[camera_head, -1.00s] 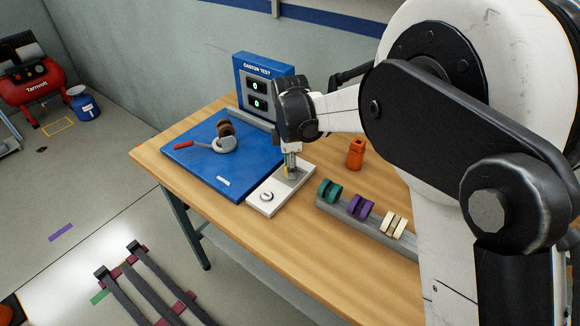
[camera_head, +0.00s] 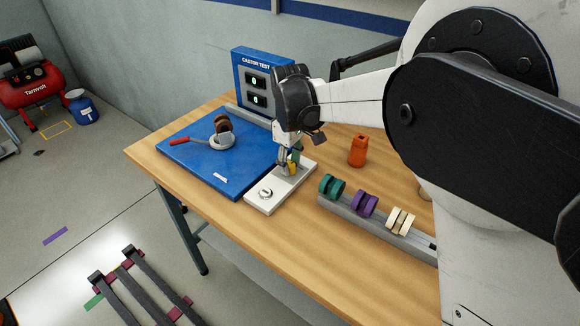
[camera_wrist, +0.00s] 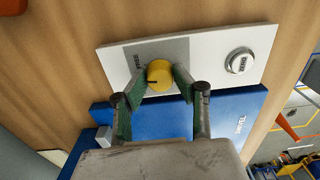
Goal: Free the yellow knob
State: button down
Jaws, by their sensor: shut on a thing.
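The yellow knob (camera_wrist: 160,75) sits on the grey patch of a white panel (camera_wrist: 205,57) in the wrist view. A dark pointer line on the knob's top points right. My gripper (camera_wrist: 158,84) has one green-padded finger on each side of the knob and is shut on it. In the head view, my gripper (camera_head: 289,162) is over the far end of the panel (camera_head: 257,198), and the knob (camera_head: 292,169) shows partly below it.
A round button (camera_wrist: 239,61) sits at the panel's other end. A blue board (camera_head: 190,155) with a caster lies left of the panel. An orange bottle (camera_head: 357,152) and a rail (camera_head: 345,210) with green, purple and cream wheels stand to the right on the wooden table.

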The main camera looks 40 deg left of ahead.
aim_at(290, 164)
jog(key=m+b, duration=0.1)
jog(key=m, duration=0.4)
jog(key=c, duration=2.5)
grip_release()
jog(key=o, duration=1.1)
jog(key=shift+o, duration=0.2)
notch_tip(290, 164, up, 12)
